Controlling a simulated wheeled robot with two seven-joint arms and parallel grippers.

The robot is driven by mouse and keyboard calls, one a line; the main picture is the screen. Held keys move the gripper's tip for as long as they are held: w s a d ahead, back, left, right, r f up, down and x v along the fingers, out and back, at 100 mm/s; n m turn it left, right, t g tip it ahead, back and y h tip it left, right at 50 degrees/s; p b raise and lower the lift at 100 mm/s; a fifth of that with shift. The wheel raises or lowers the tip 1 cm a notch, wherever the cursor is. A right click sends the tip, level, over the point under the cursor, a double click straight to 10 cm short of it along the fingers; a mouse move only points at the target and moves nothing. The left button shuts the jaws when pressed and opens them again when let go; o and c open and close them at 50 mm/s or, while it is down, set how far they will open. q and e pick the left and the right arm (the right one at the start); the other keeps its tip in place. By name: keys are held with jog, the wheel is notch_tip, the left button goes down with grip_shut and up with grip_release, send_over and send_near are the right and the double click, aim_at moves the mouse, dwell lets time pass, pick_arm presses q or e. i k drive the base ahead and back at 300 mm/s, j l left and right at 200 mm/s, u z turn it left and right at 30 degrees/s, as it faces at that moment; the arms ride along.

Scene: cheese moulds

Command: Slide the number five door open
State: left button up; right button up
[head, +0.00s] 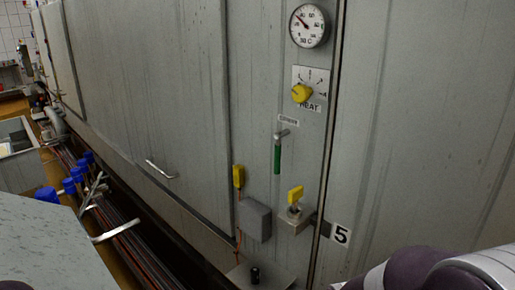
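A number 5 label (341,235) is on the right grey metal panel (420,120), just right of a dark vertical seam. Left of the seam is a narrow control strip, then a large grey door panel (150,80) with a metal bar handle (161,169) low on it. This panel looks closed. I cannot tell for sure which panel is the number five door. Part of my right arm shows at the bottom right corner, in front of the right panel. Neither gripper is in view.
The control strip carries a round dial (309,26), a yellow knob (302,93), a green-handled lever (278,155), a grey box (255,220) and a yellow-handled valve (295,195). Blue-handled valves (80,172) and pipes run along the lower left, near a grey surface (45,245).

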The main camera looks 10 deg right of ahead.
aim_at(423, 153)
jog(key=z, duration=1.95)
jog(key=j+u, duration=0.2)
jog(key=i+l, duration=0.05)
